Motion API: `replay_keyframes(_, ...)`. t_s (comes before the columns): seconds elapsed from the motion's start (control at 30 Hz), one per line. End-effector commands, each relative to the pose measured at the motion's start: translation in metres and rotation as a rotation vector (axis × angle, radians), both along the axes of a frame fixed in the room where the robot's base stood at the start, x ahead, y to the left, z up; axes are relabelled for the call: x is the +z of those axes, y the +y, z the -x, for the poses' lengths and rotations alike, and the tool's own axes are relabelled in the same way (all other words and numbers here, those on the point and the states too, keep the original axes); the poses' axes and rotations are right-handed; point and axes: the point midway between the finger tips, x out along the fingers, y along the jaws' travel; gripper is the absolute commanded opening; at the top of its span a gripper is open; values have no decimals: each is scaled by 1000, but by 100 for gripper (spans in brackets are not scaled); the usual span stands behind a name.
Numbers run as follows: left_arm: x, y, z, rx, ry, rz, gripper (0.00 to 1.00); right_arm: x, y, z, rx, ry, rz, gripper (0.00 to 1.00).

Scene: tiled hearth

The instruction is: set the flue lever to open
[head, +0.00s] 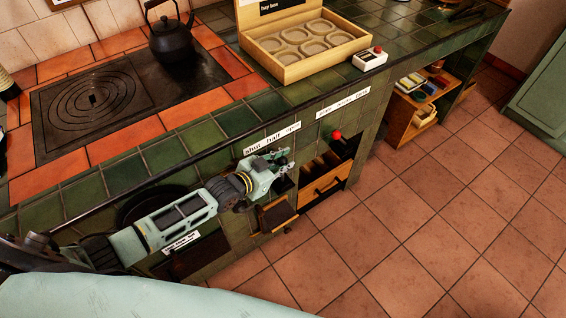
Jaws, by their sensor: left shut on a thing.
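The label reading "shut half open" (272,138) is fixed to the green tiled front, just under the counter edge. My left gripper (287,166) is just below the "open" end of this label, with its fingers shut on the flue lever. The fingers hide most of the lever, so its exact angle is hard to tell. My right gripper is not in view.
A red knob (337,134) sits to the right under a second label (343,103). A black kettle (173,38), a wooden tray (302,66) and a small white box (370,58) stand on top. The tiled floor (430,210) is clear.

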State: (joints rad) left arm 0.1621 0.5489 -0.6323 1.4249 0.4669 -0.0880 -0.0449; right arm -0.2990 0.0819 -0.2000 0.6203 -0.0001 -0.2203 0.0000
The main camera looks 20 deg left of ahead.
Motion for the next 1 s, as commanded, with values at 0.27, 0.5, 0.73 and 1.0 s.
replay_keyframes(0.27,1,-6,-2,-5,49,-35,0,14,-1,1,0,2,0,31)
replay_keyframes(0.5,2,-17,-15,-6,170,-128,0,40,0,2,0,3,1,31)
replay_keyframes(0.73,-7,-28,-28,-7,307,-236,0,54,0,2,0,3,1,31)
replay_keyframes(1.0,-20,-36,-37,-6,408,-311,0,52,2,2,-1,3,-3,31)
